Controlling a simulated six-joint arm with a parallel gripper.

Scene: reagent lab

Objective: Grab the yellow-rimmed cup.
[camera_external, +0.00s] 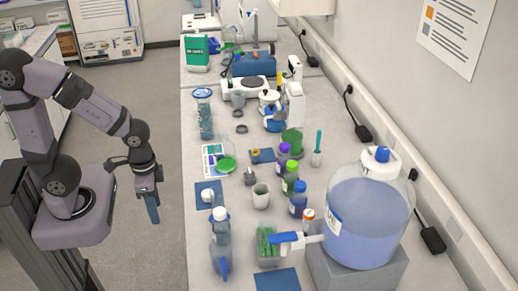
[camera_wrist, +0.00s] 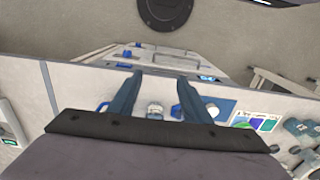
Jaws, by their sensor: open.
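A pale cup (camera_external: 261,195) stands upright on the bench in the external view, right of a blue mat with a white item on it. It looks empty, and its rim colour is too small to tell. I cannot make out a yellow rim for certain on any cup. My gripper (camera_external: 153,208) hangs fingers down off the bench's left edge, well left of the cup and touching nothing. In the wrist view my gripper (camera_wrist: 160,82) has its two fingers apart with nothing held between them. I cannot pick out the cup in the wrist view.
A clear bottle (camera_external: 221,245) stands at the near left of the bench. A green-filled rack (camera_external: 267,243) and a large blue-filled carboy (camera_external: 365,215) are at the near right. Several capped bottles stand right of the cup. The blue mat (camera_external: 202,190) lies between the bench edge and the cup.

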